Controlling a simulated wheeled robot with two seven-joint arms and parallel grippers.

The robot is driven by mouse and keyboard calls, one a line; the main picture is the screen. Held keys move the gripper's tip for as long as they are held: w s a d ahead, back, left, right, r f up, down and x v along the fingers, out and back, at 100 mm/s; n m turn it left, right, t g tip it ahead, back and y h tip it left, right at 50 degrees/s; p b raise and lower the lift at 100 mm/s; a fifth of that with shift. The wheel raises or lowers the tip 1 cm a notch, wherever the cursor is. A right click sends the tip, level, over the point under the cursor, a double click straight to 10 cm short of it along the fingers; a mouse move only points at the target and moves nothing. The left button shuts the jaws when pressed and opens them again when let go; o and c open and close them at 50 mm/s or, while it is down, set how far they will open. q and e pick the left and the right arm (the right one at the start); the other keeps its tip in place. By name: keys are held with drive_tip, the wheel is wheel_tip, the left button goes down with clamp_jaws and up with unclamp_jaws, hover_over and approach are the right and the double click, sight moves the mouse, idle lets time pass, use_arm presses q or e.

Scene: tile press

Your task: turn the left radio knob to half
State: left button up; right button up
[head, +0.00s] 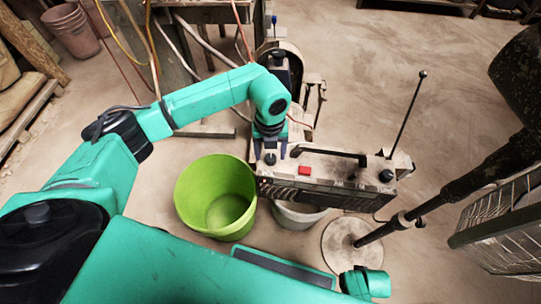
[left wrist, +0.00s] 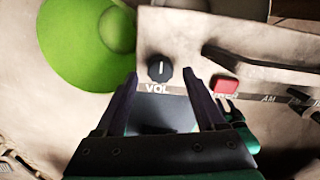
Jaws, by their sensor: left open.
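The radio (head: 325,188) is a pale box with a dark front, a dark handle and a tall antenna. Its left knob (head: 270,158) is black and round; in the left wrist view the knob (left wrist: 160,69) sits above the letters VOL, its white mark upright in the picture. My left gripper (head: 270,146) points down over the radio's left end. In the left wrist view its open fingers (left wrist: 163,82) are on either side of the knob's line, with nothing held; whether they touch it I cannot tell.
A red button (head: 304,170) and a right black knob (head: 386,175) are also on the radio's top. A green bucket (head: 190,190) stands left of the radio, a pale bucket (head: 292,217) below it. A round metal base with a pole (head: 345,250) stands at front right.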

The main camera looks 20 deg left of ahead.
use_arm(q)
drive_tip(key=shift+f, duration=0.75)
clamp_jaws()
